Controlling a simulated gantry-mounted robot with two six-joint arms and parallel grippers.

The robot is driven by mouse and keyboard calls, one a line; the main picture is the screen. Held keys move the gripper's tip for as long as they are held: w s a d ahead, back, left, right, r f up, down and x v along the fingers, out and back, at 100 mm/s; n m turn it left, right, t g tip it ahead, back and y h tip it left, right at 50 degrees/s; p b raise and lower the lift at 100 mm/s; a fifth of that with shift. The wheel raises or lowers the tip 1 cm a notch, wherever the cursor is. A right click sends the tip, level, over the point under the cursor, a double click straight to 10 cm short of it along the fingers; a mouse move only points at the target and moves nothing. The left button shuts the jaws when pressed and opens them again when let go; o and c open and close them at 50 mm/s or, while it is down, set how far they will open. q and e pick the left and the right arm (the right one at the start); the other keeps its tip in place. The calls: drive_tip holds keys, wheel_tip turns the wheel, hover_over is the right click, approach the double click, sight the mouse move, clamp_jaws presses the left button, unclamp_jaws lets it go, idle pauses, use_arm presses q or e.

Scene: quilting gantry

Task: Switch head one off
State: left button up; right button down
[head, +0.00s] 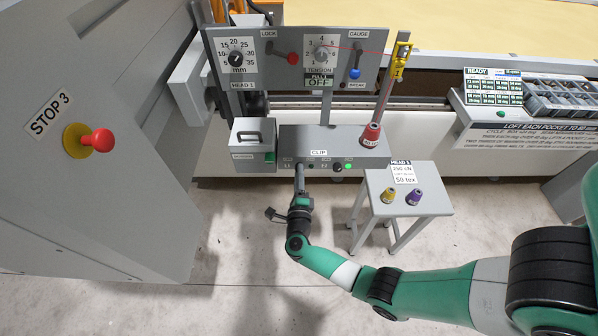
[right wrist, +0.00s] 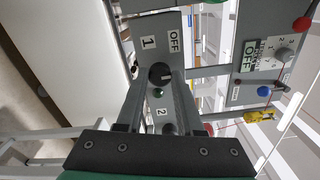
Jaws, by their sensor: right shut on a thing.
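The grey head control box (head: 338,140) stands low at the machine's front, under the HEAD 1 panel (head: 290,58). In the right wrist view, its black rotary knob (right wrist: 160,74) sits by a "1" label and an "OFF" label (right wrist: 174,40). A white mark shows on the knob; its exact setting is hard to read. My right gripper (head: 299,170) reaches the box's front and hides the knob in the head view. Its two fingers close on the head one knob. A second knob (right wrist: 168,129) by a "2" label lies between the fingers, nearer the palm. My left gripper is out of view.
A red thread cone (head: 371,134) stands on the box's right end. A small stool (head: 432,178) with a yellow and a purple cone (head: 413,196) stands to the right of my gripper. A red STOP 3 button (head: 102,140) is on the left cabinet. A green lamp (head: 348,166) glows.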

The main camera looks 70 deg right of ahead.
drive_tip(key=shift+n+p, duration=1.05)
drive_tip(key=shift+n, duration=1.85)
drive_tip(key=c, duration=0.5)
unclamp_jaws()
drive_tip(key=shift+c, duration=0.2)
drive_tip(key=p+v, duration=0.1)
drive_tip(key=v, duration=1)
drive_tip(key=shift+s+a, duration=0.2)
drive_tip(key=shift+a, duration=0.1)
